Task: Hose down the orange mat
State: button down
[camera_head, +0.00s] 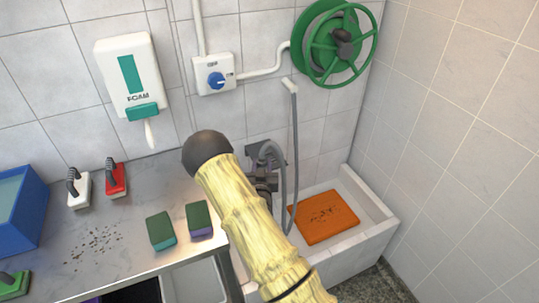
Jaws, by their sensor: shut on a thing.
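The orange mat (325,217) lies in the white trough (375,243) at the right, with dark specks of dirt near its middle. A grey hose (295,140) hangs from a white fitting on the wall, loops down by the trough's left side and curves back up to my gripper. My dark gripper (264,183) is beside the trough's left end, left of the mat. It is shut on the hose's end; the nozzle and the fingertips are hard to make out. No water is visible. My pale yellow arm covers part of the view.
A steel counter (120,210) on the left holds a white brush (79,190), a red brush (116,180), two green-topped sponges (161,231) and a blue bin (20,210). On the wall are a foam dispenser (128,70), a blue-knobbed valve box (215,75) and a green reel (333,45).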

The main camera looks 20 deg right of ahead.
jog(key=s+a+f+n+y, duration=0.2)
jog(key=a+f+y, duration=0.1)
jog(key=a+f, duration=0.2)
jog(key=s+a+f+n+t+y, duration=0.1)
jog(key=s+a+f+n+y, duration=0.1)
jog(key=f, duration=0.5)
jog(key=s+a+y, duration=0.1)
jog(key=a+y, duration=0.1)
jog(key=a, duration=0.1)
jog(key=shift+t, duration=0.3)
jog(key=shift+s+d, duration=0.1)
jog(key=shift+f, duration=0.1)
